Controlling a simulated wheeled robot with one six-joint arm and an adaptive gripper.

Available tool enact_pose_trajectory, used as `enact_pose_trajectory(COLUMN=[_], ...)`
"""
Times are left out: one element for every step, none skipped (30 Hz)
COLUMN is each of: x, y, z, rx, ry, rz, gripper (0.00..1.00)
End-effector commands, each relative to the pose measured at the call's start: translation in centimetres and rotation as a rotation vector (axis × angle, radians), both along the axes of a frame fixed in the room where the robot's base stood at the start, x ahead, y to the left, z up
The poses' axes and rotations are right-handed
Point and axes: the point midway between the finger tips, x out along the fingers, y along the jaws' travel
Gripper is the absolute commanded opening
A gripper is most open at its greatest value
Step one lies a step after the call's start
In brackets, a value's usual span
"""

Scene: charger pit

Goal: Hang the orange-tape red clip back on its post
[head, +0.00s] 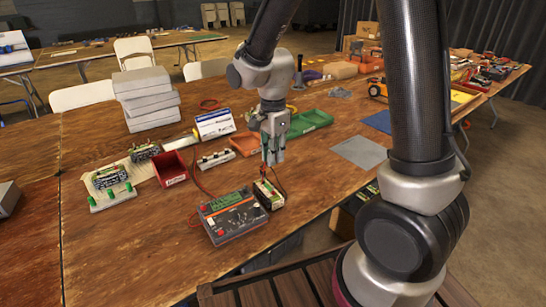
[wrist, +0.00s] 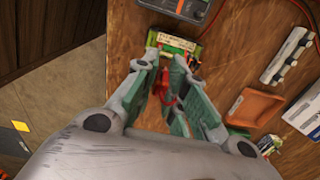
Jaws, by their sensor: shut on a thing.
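My gripper (head: 273,158) points down above the table, just behind a small battery pack. In the wrist view its fingers (wrist: 167,66) are closed around a small red clip (wrist: 163,87), which shows between them. Any orange tape on it is too small to make out. The battery pack (head: 268,195) lies beside the charger (head: 233,215); it also shows just past the fingertips in the wrist view (wrist: 174,46). A white strip with short posts (head: 216,160) stands behind the charger. I cannot tell which post belongs to the clip.
A red bin (head: 174,168), an orange tray (head: 244,144) and a green tray (head: 310,122) stand around the gripper. A rack with green posts (head: 113,197) is at the left. Red leads run near the charger. The table right of the battery pack is mostly clear.

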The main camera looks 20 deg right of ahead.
Motion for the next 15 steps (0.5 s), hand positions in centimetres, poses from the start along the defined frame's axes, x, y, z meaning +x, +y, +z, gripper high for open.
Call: enact_pose_trajectory(x=[0.0,0.0,0.0,0.0,0.0,0.0,0.0,0.0,-0.1,-0.2,-0.2,-0.2,-0.3,-0.3,-0.3], y=[0.0,0.0,0.0,0.1,0.4,0.8,1.2,1.7,2.5,3.2,3.9,5.0,5.8,6.6,7.7], z=[0.0,0.0,0.0,0.0,0.0,0.0,0.0,0.0,0.0,0.0,0.0,-0.1,-0.1,-0.1,-0.1], rx=[0.0,0.0,0.001,0.002,0.002,0.002,0.002,0.002,0.002,0.002,0.002,0.002,0.002,0.002,0.002], ry=[0.0,-0.001,-0.005,-0.007,-0.006,-0.006,-0.007,-0.007,-0.007,-0.006,-0.006,-0.006,-0.006,-0.006,-0.007], rz=[0.0,0.0,0.0,0.001,0.002,0.003,0.004,0.005,0.006,0.006,0.007,0.007,0.008,0.008,0.007], gripper=[0.0,0.0,0.0,0.0,0.0,0.0,0.0,0.0,0.0,0.0,0.0,0.0,0.0,0.0,0.0])
